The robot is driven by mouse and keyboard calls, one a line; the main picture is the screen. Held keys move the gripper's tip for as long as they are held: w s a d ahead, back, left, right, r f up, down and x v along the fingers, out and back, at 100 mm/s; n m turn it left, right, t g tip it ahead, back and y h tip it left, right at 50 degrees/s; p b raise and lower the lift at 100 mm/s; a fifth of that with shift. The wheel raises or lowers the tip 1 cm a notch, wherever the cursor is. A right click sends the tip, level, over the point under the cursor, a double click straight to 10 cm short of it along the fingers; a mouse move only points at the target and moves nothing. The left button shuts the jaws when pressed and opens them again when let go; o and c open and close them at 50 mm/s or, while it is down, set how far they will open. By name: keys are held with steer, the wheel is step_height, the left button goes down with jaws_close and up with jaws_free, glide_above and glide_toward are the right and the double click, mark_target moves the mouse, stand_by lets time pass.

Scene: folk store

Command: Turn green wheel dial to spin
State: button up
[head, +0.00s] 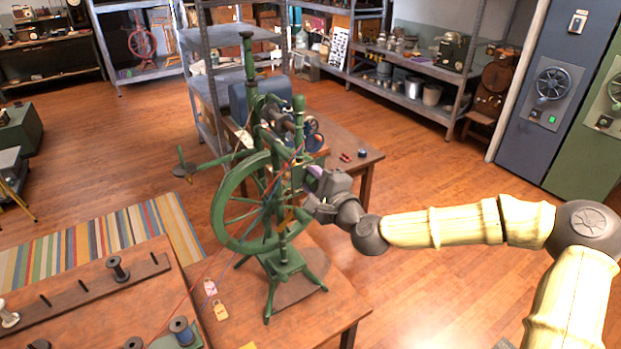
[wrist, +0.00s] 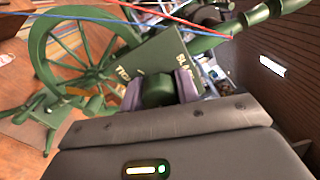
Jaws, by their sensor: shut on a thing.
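The green spinning wheel (head: 222,206) stands upright on a wooden table, with its spoked wheel facing the left of my arm. It also shows in the wrist view (wrist: 38,42). My gripper (head: 312,188) is at the right side of the spinning wheel's frame. In the wrist view, a short green cylindrical dial (wrist: 158,92) sits between the two pale purple fingers, and my gripper (wrist: 160,94) is shut on it. The dial projects from a green plate (wrist: 150,58) with partly hidden lettering. In the head view the dial is hidden by the gripper.
Red and blue threads (wrist: 105,20) run across the spinning wheel close to the gripper. A wooden bench (head: 345,147) with small parts stands behind. A spool rack (head: 75,290) lies on the front-left table. Open wooden floor (head: 440,165) is to the right.

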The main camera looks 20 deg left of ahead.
steer(key=shift+f, duration=0.1)
steer(key=o, duration=1)
steer(key=shift+b+v, duration=2.7)
steer(key=shift+v, duration=6.05)
